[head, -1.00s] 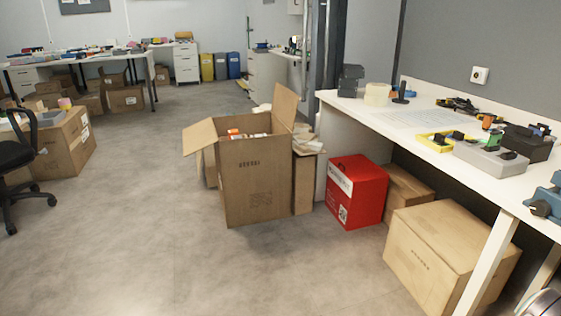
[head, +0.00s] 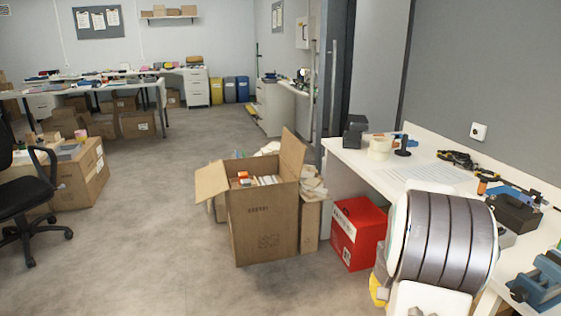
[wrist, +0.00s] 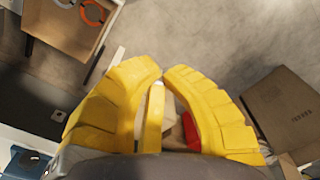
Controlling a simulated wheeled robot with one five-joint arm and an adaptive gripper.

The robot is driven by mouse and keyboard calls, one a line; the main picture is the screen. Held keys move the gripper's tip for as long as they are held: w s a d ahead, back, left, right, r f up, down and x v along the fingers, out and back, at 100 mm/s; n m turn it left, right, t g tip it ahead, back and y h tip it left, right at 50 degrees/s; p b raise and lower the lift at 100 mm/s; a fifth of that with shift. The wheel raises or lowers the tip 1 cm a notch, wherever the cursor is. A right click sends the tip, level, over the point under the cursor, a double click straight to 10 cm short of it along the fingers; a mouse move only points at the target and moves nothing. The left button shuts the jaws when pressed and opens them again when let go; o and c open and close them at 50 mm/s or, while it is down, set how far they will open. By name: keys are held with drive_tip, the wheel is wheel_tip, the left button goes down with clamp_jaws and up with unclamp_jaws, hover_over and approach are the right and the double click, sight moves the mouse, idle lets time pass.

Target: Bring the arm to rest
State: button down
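My gripper (wrist: 162,75) shows in the wrist view as yellow segmented fingers. Their tips come together near the middle of the view, and I see nothing held between them. In the head view, my arm's rounded grey and white link stands large at the right, in front of the workbench. A small yellow part shows low beside it; the rest of the gripper is hidden there.
A white workbench (head: 432,186) with tools runs along the right. A red box (head: 357,234) and an open carton (head: 264,226) stand on the floor beside it. A black chair (head: 28,195) is at the left. The middle floor is clear.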

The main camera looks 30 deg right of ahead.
drive_tip(key=a+r+n+t+p, duration=0.1)
drive_tip(key=a+r+n+p, duration=0.3)
drive_tip(key=a+r+p, duration=0.8)
drive_tip(key=s+a+r+n+t+p, duration=0.1)
drive_tip(key=s+a+r+n+p, duration=0.1)
drive_tip(key=a+r, duration=0.5)
drive_tip(key=s+a+r+n+t+p, duration=0.1)
drive_tip(key=s+a+r+n+p, duration=0.2)
drive_tip(key=s+a+r, duration=0.2)
drive_tip(key=a+r, duration=0.1)
drive_tip(key=a, duration=0.2)
drive_tip(key=shift+a+r+n+p, duration=0.15)
drive_tip(key=shift+r+n+p, duration=0.15)
drive_tip(key=shift+r+p, duration=0.1)
